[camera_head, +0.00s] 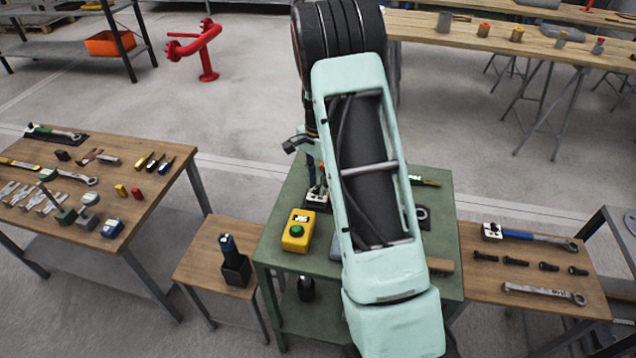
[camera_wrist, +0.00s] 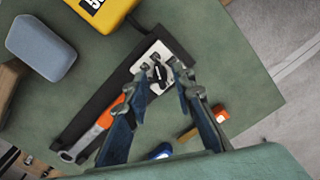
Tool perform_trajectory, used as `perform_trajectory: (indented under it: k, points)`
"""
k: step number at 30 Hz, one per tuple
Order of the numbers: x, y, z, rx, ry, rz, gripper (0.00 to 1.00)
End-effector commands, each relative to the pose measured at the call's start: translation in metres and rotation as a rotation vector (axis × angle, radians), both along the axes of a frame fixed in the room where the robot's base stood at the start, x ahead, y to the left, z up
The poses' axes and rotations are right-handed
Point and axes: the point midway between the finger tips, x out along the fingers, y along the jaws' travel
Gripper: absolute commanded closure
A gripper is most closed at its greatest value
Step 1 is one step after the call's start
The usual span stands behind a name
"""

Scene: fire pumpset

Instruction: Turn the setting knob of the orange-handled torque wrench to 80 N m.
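The orange-handled torque wrench (camera_wrist: 103,123) lies on a black mat (camera_wrist: 83,112) on the green table, seen in the wrist view. At its far end is a white plate with a black setting knob (camera_wrist: 158,72). My gripper (camera_wrist: 162,70) is open above this end, with its two fingertips apart on either side of the knob. I cannot tell whether they touch it. The scale reading is too small to make out. In the head view the white plate (camera_head: 317,196) shows just left of my arm, which hides most of the wrench and gripper.
A yellow box (camera_head: 297,231) stands on the green table (camera_head: 274,262); a blue-grey block (camera_wrist: 41,47) lies close by. A blue-handled wrench (camera_head: 530,236) lies on the right table.

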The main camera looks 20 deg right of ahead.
Motion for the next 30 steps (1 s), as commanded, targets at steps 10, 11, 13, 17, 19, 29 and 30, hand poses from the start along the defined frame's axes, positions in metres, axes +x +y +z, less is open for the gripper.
perform_trajectory:
  k: [10, 11, 13, 17, 19, 29, 30]
  points:
    - [0.002, 0.0, 0.066, -0.002, -0.007, 0.001, 0.77]
    - [0.002, 0.0, 0.073, -0.001, -0.006, 0.001, 0.77]
    - [0.001, 0.0, 0.086, -0.001, -0.005, 0.001, 0.77]
    - [0.002, 0.0, 0.105, -0.002, -0.005, 0.001, 0.77]
    - [0.001, 0.0, 0.111, -0.001, -0.003, 0.0, 0.77]
    - [0.001, 0.0, 0.117, -0.001, -0.002, 0.0, 0.77]
    - [0.001, 0.0, 0.117, -0.001, -0.002, 0.0, 0.77]
